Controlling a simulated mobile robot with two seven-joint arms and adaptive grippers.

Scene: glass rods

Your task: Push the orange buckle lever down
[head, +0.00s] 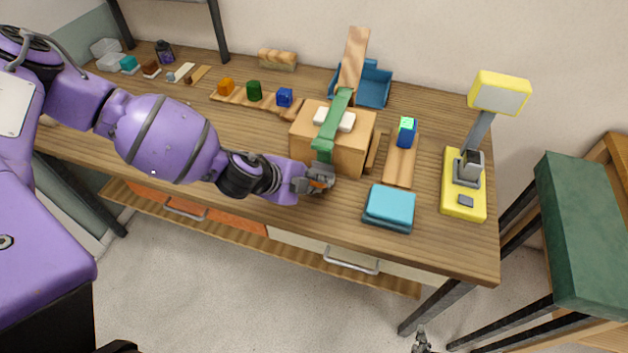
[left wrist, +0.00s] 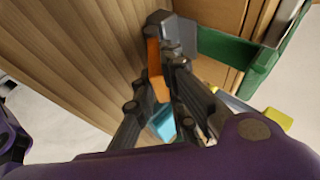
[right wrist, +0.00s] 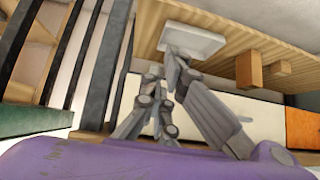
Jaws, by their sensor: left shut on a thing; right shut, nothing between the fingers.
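A wooden box (head: 312,142) stands on the workbench with a green strap (head: 336,120) over its top and down its front; the strap also shows in the left wrist view (left wrist: 232,46). The orange buckle lever (head: 320,184) is at the strap's lower front end, mostly hidden by my fingers. My left gripper (head: 322,178) is shut on the lever, which shows as an orange strip between the fingers in the left wrist view (left wrist: 155,68). My right gripper (head: 422,338) is shut and empty, low in front of the bench; its fingers fill the middle of the right wrist view (right wrist: 166,70).
A teal book-like block (head: 390,207) lies right of the box. A yellow lamp (head: 463,185) stands at the bench's right end. Small coloured blocks sit on a wooden strip (head: 222,94) at the back. A green-topped stool (head: 590,235) is at far right.

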